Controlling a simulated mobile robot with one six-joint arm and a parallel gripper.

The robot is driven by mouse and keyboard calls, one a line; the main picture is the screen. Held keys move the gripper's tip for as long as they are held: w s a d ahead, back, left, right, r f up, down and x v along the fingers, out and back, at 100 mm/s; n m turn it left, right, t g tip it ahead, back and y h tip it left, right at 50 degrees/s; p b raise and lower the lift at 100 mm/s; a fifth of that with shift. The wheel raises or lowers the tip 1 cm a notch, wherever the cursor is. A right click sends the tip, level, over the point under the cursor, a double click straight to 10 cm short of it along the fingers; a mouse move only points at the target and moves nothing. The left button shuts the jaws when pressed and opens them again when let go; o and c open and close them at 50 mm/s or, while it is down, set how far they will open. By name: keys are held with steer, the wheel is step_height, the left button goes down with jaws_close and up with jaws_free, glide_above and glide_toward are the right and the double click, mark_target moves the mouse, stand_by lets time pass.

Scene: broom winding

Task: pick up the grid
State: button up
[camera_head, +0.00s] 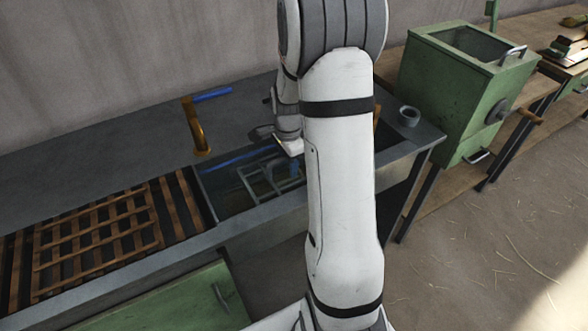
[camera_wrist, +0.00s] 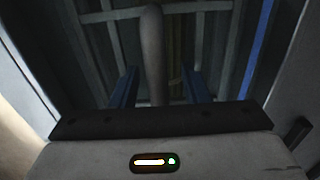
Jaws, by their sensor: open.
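A grey metal grid (camera_head: 262,187) lies inside the sunken basin (camera_head: 215,195) of the bench, partly hidden by my arm. Its bars also show in the wrist view (camera_wrist: 95,17). My gripper (camera_head: 294,168) is over the basin, pointing down. In the wrist view my gripper (camera_wrist: 160,88) has its two blue fingers apart. A pale rounded upright bar (camera_wrist: 153,45) shows between the fingers; I cannot tell whether it belongs to the grid or whether the fingers touch it. A wooden grid (camera_head: 95,235) lies on brown slats left of the basin.
A brown tap (camera_head: 198,130) with a blue lever stands behind the basin. A blue strip (camera_head: 240,160) runs along the basin's back; basin walls are close around my gripper. A grey ring (camera_head: 409,116) sits on the right bench corner. A green box (camera_head: 460,85) stands farther right.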

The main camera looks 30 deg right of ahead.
jaws_close()
steer(key=shift+r, duration=0.15)
stand_by(0.6)
